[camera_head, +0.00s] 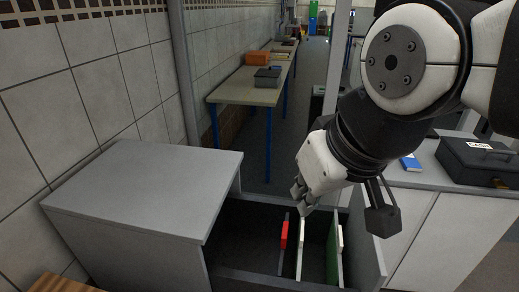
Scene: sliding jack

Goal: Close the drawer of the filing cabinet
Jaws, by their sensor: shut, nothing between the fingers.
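The filing cabinet (145,185) is a grey box with a flat top, standing against the tiled wall at the left. Its drawer (245,278) is pulled out towards the right, and its dark inside shows. The drawer's front panel (368,250) is at the right end, partly hidden behind a dark part of my arm. My gripper (299,194) is shut and empty. In the picture it is over the open drawer, left of the front panel. I cannot tell its exact height or whether it touches anything.
Upright files stand in the drawer: a red-marked one (284,235), a white-edged one (300,248) and a green one (333,255). At the right, a counter (432,182) carries a black cash box (480,160) and a blue book (410,162). A long table (247,91) stands behind.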

